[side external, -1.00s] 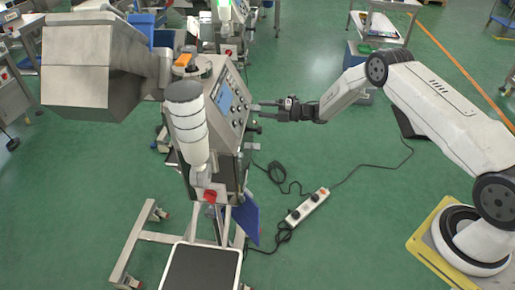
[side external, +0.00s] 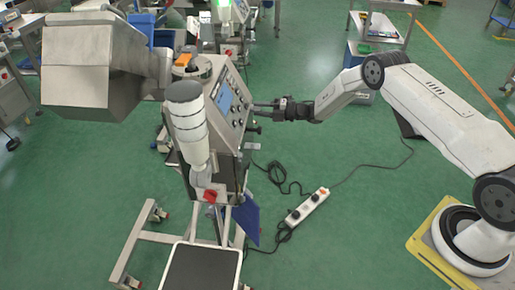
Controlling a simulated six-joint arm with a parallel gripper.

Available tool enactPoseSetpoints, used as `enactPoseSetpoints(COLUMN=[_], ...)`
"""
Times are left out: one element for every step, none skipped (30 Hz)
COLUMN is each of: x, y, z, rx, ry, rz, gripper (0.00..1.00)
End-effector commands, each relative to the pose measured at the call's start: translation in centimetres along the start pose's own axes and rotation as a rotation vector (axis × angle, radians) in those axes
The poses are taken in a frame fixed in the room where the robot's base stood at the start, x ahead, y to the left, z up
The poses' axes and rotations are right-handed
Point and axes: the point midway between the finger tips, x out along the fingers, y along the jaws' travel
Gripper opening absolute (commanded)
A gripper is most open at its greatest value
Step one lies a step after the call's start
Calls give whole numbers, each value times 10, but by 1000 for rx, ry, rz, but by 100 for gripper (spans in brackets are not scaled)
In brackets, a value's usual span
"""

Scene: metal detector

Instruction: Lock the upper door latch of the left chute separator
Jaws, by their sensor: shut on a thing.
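The left chute separator (side external: 240,140) is the grey metal machine with a screen at centre-left. Its door fittings stick out on the right side. My gripper (side external: 258,107) reaches in from the right, with its fingertips at the upper fitting beside the control panel. It is shut on the upper door latch, which is small and mostly hidden by the fingers, so its exact angle cannot be told. A dark lower latch knob (side external: 255,128) sticks out just below and is apart from the fingers.
A white cylinder (side external: 187,125) stands in front of the separator, and a large grey metal hopper (side external: 88,70) is at upper left. A power strip (side external: 307,206) and cables lie on the green floor below my arm. Floor right of the machine is mostly clear.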

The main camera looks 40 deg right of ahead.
Motion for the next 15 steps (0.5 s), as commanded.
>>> enactPoseSetpoints(x=[0, 0, 0, 0, 0, 0, 0, 0, 0, 0, 0, 0, 0, 0, 0], y=[0, 0, 0, 0, 0, 0, 0, 0, 0, 0, 0, 0, 0, 0, 0], z=[0, 0, 0, 0, 0, 0, 0, 0, 0, 0, 0, 0, 0, 0, 0], rx=[9, 16, 27, 38, 49, 67, 81, 97, 120, 140, 160, 189, 212, 237, 270], ry=[1, 1, 1, 1, 1, 2, 2, 2, 2, 2, 2, 2, 2, 2, 2], rz=[0, 0, 1, 1, 0, 1, 1, 1, 1, 1, 1, 1, 1, 1, 1], gripper=[0, 0, 0, 0, 0, 0, 0, 0, 0, 0, 0, 0, 0, 0, 0])
